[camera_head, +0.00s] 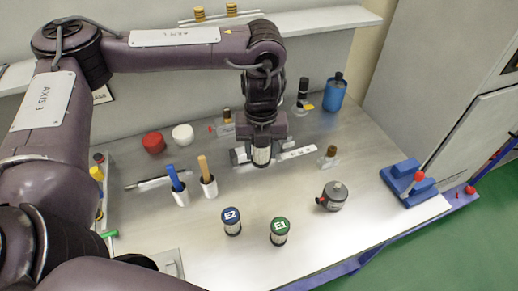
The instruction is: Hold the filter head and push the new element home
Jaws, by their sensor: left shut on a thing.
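My left gripper (262,138) points down over the middle of the bench, shut on a short pale cylinder (261,155) with a dark lower edge. The jaws hide its upper part, and I cannot tell for sure what it is. A grey round housing with a dark top and a red port, perhaps the filter head (333,196), stands on the bench to the lower right. A blue-capped element marked E2 (232,222) and a green-capped element marked E1 (279,231) stand upright in front. My right gripper is not in view.
White holders with a blue-handled tool (178,187) and a wooden-handled tool (206,178) stand left. A labelled white bar (298,153) lies behind the gripper. Red (154,142) and white (182,136) caps, a blue bottle (335,92) and a blue stand (408,182) surround it. The front right is clear.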

